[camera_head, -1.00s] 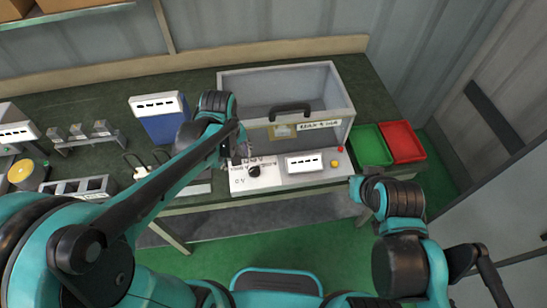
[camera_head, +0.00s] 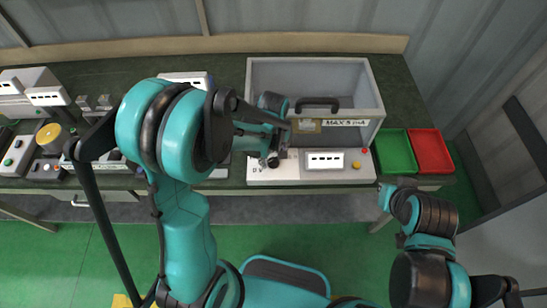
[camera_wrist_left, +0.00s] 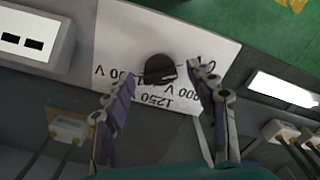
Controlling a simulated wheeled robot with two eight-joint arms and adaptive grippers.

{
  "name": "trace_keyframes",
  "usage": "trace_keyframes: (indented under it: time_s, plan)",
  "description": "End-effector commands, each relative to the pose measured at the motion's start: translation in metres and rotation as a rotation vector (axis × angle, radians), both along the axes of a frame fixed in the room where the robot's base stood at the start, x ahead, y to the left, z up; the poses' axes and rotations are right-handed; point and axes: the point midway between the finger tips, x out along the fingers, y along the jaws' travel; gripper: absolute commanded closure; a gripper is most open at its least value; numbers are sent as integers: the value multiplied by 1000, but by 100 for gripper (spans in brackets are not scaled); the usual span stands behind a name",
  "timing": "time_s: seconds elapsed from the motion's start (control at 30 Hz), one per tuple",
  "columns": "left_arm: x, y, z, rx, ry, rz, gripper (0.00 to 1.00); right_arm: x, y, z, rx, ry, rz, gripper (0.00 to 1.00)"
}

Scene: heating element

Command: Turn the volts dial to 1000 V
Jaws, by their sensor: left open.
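The volts dial (camera_wrist_left: 160,69) is a round black knob on a white panel (camera_wrist_left: 205,40) in the left wrist view. Printed values around it appear upside down, 1250 among them; its exact setting is hard to read. My left gripper (camera_wrist_left: 146,92) is open, its two fingers on either side of the dial's near side. I cannot tell whether they touch it. In the head view the left gripper (camera_head: 271,158) is over the left part of the device's front panel (camera_head: 296,172) and partly hides the dial. My right arm's end (camera_head: 388,198) is right of the device; its fingers are unclear.
The device's grey box (camera_head: 374,95) with a black handle (camera_head: 318,104) rises behind the panel. A white display (camera_head: 325,161) and yellow button (camera_head: 356,165) sit right of the dial. Green (camera_head: 397,150) and red (camera_head: 432,150) trays stand at the right. Other instruments crowd the left bench.

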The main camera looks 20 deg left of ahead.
Motion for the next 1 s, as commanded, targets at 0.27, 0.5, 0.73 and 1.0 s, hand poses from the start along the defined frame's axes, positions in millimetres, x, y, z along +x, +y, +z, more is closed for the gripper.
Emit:
trace_keyframes:
  time_s: [0.27, 0.5, 0.73, 1.0]
  plan:
    - [0, 0, 0, 0, 0, 0, 62, 0, 0, 0, 0, 0, 0, 100]
    - [0, 0, 0, 0, 0, -1, 93, 0, 0, 0, 0, 0, 0, 100]
    - [0, 0, 0, 0, 0, -29, 93, 0, 0, -1, 0, 0, 0, 100]
    - [0, 0, 0, 0, 0, -176, 93, 0, 0, -5, 0, 0, 0, 100]
